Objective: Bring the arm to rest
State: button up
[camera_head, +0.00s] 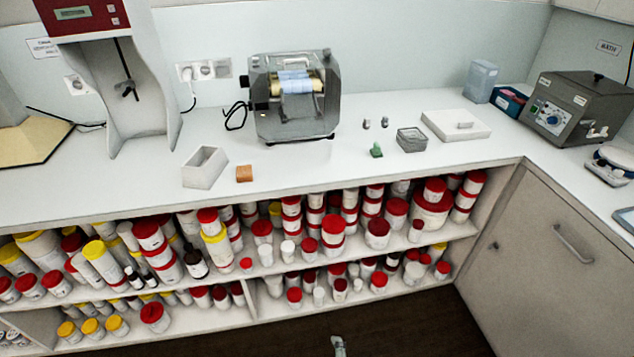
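A small grey part (338,346), which looks like the end of my gripper or arm, shows at the bottom edge, low in front of the shelves and over the dark floor. Most of it is cut off by the frame, so its fingers and anything between them cannot be made out. It is apart from the white counter (330,185) and the things on it. The rest of my arm is not in view.
Red- and yellow-lidded jars fill the shelves below. Dark floor (420,325) is clear.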

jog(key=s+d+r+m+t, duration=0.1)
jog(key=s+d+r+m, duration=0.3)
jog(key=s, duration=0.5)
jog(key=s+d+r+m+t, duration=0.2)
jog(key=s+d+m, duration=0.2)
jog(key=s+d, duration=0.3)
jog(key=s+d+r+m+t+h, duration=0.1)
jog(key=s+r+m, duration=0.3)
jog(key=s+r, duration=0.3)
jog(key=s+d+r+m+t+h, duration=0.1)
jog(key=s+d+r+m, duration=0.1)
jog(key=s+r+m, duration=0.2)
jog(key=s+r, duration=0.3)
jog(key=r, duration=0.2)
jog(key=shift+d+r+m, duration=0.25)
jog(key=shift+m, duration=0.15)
